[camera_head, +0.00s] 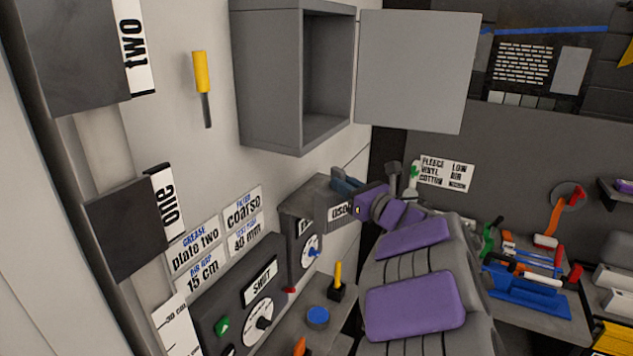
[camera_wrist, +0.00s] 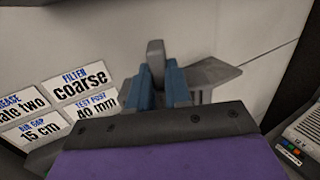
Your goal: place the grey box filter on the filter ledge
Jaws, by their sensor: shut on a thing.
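My gripper (camera_head: 347,182) is beside the wall under the open cabinet, partly hidden by my purple arm in the head view. In the wrist view, the blue fingers of my gripper (camera_wrist: 160,88) are shut on a narrow upright grey piece, which looks like the grey box filter (camera_wrist: 155,56). Its lower part is hidden between the fingers. A flat grey surface (camera_wrist: 214,74) juts from the wall just right of the fingers, perhaps the filter ledge. I cannot tell whether the held piece touches it.
A grey open cabinet (camera_head: 328,75) hangs above, its door (camera_head: 418,70) swung right. A "USED" label (camera_head: 339,212) and dial panels (camera_head: 262,300) are below and left. A blue-topped button (camera_head: 317,317) and a yellow lever (camera_head: 338,277) stand up. A tool-covered bench (camera_head: 530,290) is at right.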

